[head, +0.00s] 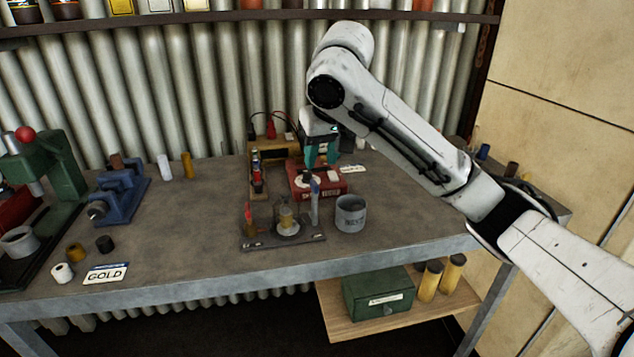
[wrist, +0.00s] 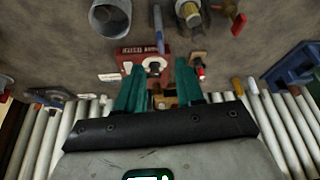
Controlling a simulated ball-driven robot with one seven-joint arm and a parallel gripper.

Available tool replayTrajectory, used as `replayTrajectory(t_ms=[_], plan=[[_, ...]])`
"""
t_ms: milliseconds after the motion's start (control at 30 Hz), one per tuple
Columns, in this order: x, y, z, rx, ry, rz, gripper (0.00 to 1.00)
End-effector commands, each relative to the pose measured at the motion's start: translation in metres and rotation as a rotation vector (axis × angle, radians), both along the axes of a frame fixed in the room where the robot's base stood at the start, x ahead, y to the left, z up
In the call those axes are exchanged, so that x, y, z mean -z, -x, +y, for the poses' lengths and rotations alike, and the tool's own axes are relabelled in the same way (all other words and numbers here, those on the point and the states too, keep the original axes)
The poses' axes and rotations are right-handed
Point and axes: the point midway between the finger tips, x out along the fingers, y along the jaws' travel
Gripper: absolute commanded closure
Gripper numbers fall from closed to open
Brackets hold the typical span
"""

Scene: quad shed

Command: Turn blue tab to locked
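The blue tab (head: 314,188) stands upright at the right end of a dark base plate (head: 262,242) on the bench; it also shows in the wrist view (wrist: 158,30). Its lower part looks grey. A red tab (head: 248,213) stands at the plate's left end, with a brass-topped fitting (head: 286,217) between them. I cannot read any locked marking. My gripper (head: 320,163) points down above a red box behind the blue tab, apart from the tab. In the wrist view its teal fingers (wrist: 159,66) are spread, with nothing visible held between them.
The red box (head: 331,186) lies just behind the plate. A grey cup (head: 351,215) stands close to the plate's right. A narrow stand with a red-topped item (head: 257,183) is behind left. A blue vise (head: 122,197) and green press (head: 55,165) stand left.

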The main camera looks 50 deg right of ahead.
Motion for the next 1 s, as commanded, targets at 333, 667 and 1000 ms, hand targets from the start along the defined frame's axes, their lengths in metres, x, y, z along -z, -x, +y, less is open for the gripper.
replayTrajectory(t_ms=[333,667,1000], plan=[[0.057,-0.021,-0.009,-0.001,-0.002,0.0,0.63],[0.072,-0.028,-0.012,-0.001,0.0,-0.002,0.63],[0.072,-0.028,-0.012,-0.001,0.0,-0.002,0.77]])
